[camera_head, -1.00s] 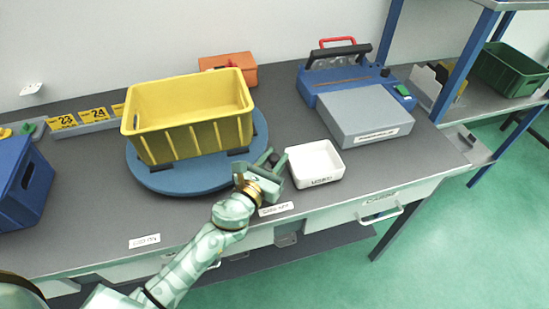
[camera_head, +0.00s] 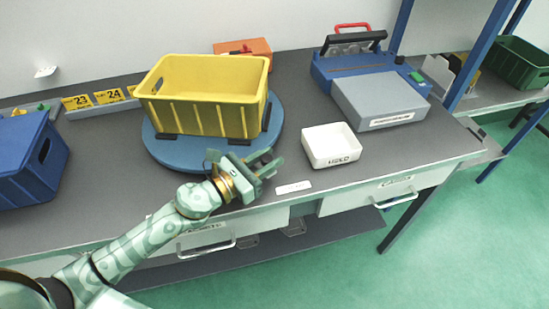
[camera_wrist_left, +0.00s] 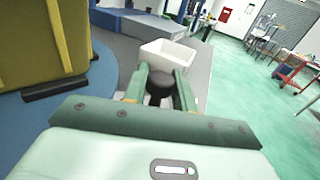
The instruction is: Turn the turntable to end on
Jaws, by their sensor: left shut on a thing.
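The turntable (camera_head: 190,157) is a blue round disc on the grey bench. A yellow crate (camera_head: 210,117) sits on it between dark blocks, with a long side towards the bench front. My left gripper (camera_head: 264,165) is at the disc's front right edge, just left of the white bin. In the left wrist view the gripper (camera_wrist_left: 160,82) is shut on a dark round knob (camera_wrist_left: 160,88), which stands between its fingers. The disc (camera_wrist_left: 60,115) and the crate (camera_wrist_left: 40,45) show at the left there. My right gripper is not in view.
A white bin (camera_head: 331,150) stands to the right of the gripper. A blue and grey machine (camera_head: 380,98) is behind it. An orange case (camera_head: 246,50) is behind the crate. A blue box (camera_head: 28,165) stands at the left. The bench between box and disc is clear.

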